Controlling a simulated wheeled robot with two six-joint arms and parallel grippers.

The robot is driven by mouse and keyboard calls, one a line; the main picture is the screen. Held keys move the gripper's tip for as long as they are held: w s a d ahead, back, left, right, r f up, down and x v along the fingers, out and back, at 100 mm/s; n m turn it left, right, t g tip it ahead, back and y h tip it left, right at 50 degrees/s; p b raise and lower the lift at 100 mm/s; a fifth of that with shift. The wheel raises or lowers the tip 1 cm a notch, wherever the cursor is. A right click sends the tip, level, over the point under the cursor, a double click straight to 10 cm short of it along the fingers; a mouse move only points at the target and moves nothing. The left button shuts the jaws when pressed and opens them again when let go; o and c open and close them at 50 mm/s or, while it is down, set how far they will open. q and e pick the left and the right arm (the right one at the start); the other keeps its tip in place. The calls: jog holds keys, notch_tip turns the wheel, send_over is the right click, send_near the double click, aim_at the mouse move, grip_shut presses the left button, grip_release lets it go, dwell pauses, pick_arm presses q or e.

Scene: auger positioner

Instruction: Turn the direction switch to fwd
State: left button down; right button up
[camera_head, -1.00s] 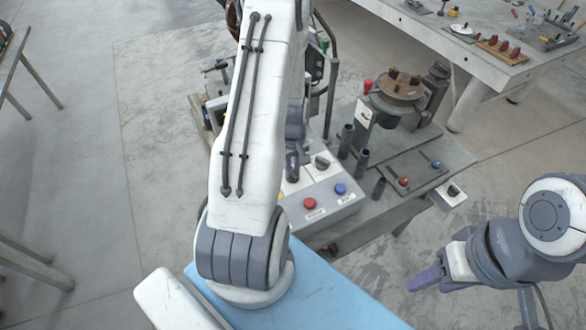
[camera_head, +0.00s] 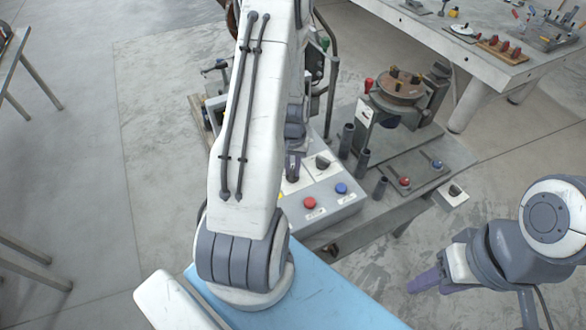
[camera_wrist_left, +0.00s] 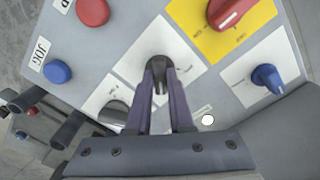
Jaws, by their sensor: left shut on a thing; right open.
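The control box (camera_head: 330,208) stands on the table in front of me, and its panel (camera_wrist_left: 110,70) fills much of the left wrist view. My left gripper (camera_head: 292,172) reaches down to the panel. In the left wrist view its two purple fingers (camera_wrist_left: 160,80) are shut on a dark knob (camera_wrist_left: 159,66) on a white plate. This appears to be the direction switch; its label is not readable. My right gripper (camera_head: 425,281) is open and empty at the lower right, away from the box.
Near the held knob are a black knob (camera_wrist_left: 115,112), a red switch (camera_wrist_left: 228,12) on a yellow plate, a blue knob (camera_wrist_left: 267,78), a red button (camera_wrist_left: 93,12) and a blue button (camera_wrist_left: 57,71). A round fixture (camera_head: 400,85) stands behind right.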

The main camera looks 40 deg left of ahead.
aim_at(293, 171)
pick_arm(q)
jog(key=shift+m, duration=0.5)
jog(key=c, duration=0.8)
grip_release()
notch_tip(293, 171, up, 10)
jog(key=b, duration=0.1)
jog(key=shift+r+b, duration=0.25)
jog(key=shift+b, duration=0.05)
